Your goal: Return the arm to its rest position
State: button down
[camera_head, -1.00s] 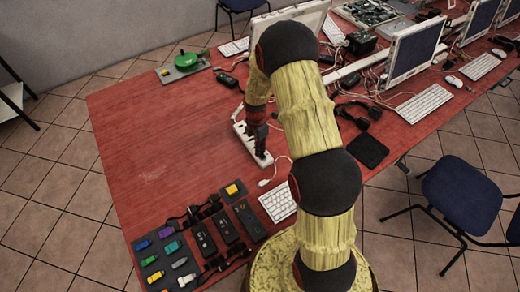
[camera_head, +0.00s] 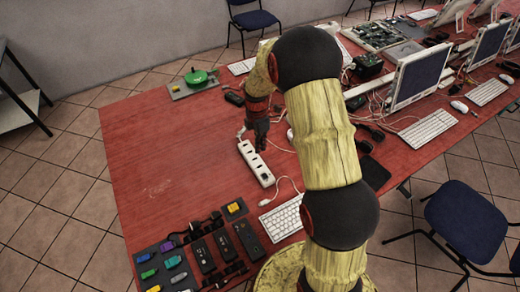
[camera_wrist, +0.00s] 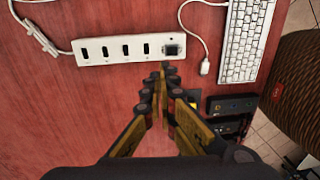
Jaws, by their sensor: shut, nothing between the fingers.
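My gripper (camera_head: 259,147) is shut and empty, pointing down above the red table (camera_head: 165,150). In the head view it hangs at the upper end of a white power strip (camera_head: 256,164). In the wrist view my gripper (camera_wrist: 164,68) shows its closed fingers in front of the same power strip (camera_wrist: 118,50), near the strip's right end. The fingers appear apart from the strip. My yellow and black arm reaches across the middle of the head view and hides part of the table behind it.
A mat of adapters and small coloured pieces (camera_head: 200,255) lies at the table's front. A green-topped item (camera_head: 195,77) sits at the far left. Monitors (camera_head: 419,72) stand at right. The table's left half is mostly clear.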

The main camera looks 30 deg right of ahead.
dwell(0.5)
jog(key=s+a+r+m+t+b, duration=0.1)
jog(key=s+a+r+m+t, duration=0.1)
jog(key=s+a+r+m, duration=0.2)
jog(key=s+a+r+m+t+b, duration=0.2)
jog(key=s+a+r+m, duration=0.2)
jog(key=s+r+m, duration=0.4)
jog(key=s+a+r+m+t+b, duration=0.2)
jog(key=s+a+r+m, duration=0.2)
jog(key=s+r, duration=0.9)
jog(key=shift+s+m+t, duration=0.3)
jog(key=shift+s+m, duration=0.65)
jog(key=shift+m, duration=0.25)
jog(key=shift+w+r, duration=0.1)
jog(key=shift+r, duration=0.05)
